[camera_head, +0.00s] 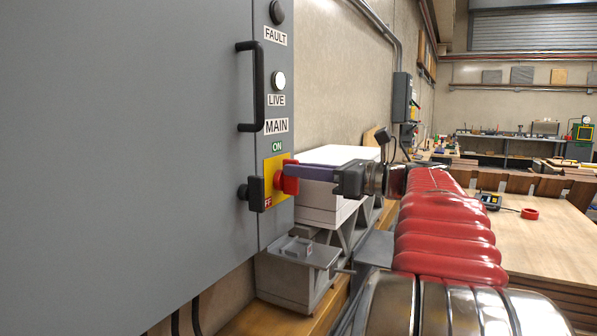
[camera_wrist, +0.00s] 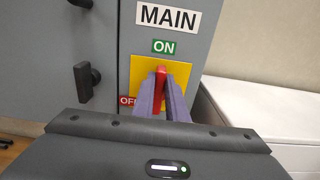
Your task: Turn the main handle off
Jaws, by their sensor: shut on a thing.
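The main handle is a red rotary handle (camera_head: 287,178) on a yellow plate (camera_head: 269,166), below the MAIN label on the grey cabinet. In the wrist view the red handle (camera_wrist: 160,80) stands upright, its top toward the green ON label (camera_wrist: 163,47). The red OFF label (camera_wrist: 128,100) is at the plate's lower left, partly covered. My gripper (camera_head: 290,171) reaches in from the right, and its purple fingers (camera_wrist: 160,97) are shut on the handle, one on each side.
A black cabinet latch (camera_head: 251,193) sticks out just left of the plate, and a long black door handle (camera_head: 250,86) is above it. The LIVE lamp (camera_head: 279,81) is lit white. White boxes (camera_head: 335,180) stand close on the right, behind my gripper.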

